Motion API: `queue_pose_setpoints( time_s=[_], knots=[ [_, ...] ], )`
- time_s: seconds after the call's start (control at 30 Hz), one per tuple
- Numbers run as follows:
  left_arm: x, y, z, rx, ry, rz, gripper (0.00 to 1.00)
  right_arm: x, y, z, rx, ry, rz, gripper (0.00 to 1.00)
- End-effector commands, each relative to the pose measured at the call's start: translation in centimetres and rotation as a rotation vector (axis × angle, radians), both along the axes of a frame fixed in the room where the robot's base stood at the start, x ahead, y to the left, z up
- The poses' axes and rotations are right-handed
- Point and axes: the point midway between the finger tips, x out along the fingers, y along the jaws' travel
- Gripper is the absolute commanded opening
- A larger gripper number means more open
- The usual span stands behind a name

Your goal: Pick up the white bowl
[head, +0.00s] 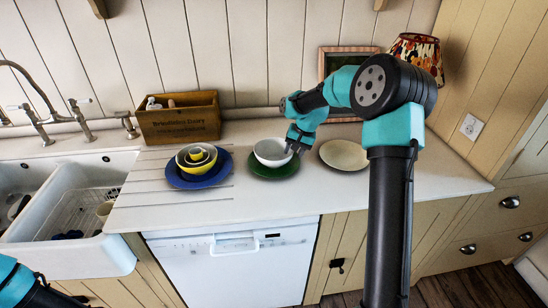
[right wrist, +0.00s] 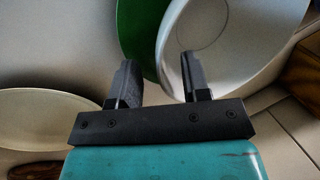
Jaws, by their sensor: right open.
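The white bowl (head: 268,151) sits upright on a green plate (head: 281,171) on the counter. My right gripper (head: 296,149) is at the bowl's right rim. In the right wrist view the gripper (right wrist: 159,80) is open, with nothing clamped. The bowl (right wrist: 225,40) fills the upper right there, with one finger overlapping its inside. The other finger is outside the rim, near the green plate (right wrist: 140,35). I cannot tell whether a finger touches the bowl. Only part of my left arm shows at the lower left of the head view; its gripper is out of frame.
A blue plate (head: 225,165) with nested yellow and grey bowls (head: 197,160) stands left of the bowl. A cream plate (head: 344,154) lies to the right. A wooden crate (head: 180,123), a framed picture (head: 333,60) and a lamp (head: 418,50) stand behind. The front counter is clear.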

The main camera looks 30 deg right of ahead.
Motion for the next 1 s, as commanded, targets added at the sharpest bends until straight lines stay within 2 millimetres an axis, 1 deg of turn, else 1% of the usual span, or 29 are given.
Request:
queue_pose_setpoints(
  time_s=[0.03,0.13,0.6,1.0],
  knots=[
    [0.00,0.00,0.00,0.000,0.000,0.000,0.43,0.08,0.11,-0.50,0.000,0.001,0.000,0.43],
    [0.00,0.00,0.00,0.000,0.000,0.000,0.43,0.16,0.23,-0.95,0.001,0.001,0.000,0.43],
    [0.00,0.00,0.00,0.000,0.000,0.000,0.43,0.17,0.23,-0.93,0.000,0.000,0.000,0.42],
    [0.00,0.00,0.00,0.000,0.000,0.000,0.43,0.17,0.22,-0.92,0.000,0.000,0.000,0.04]
  ],
)
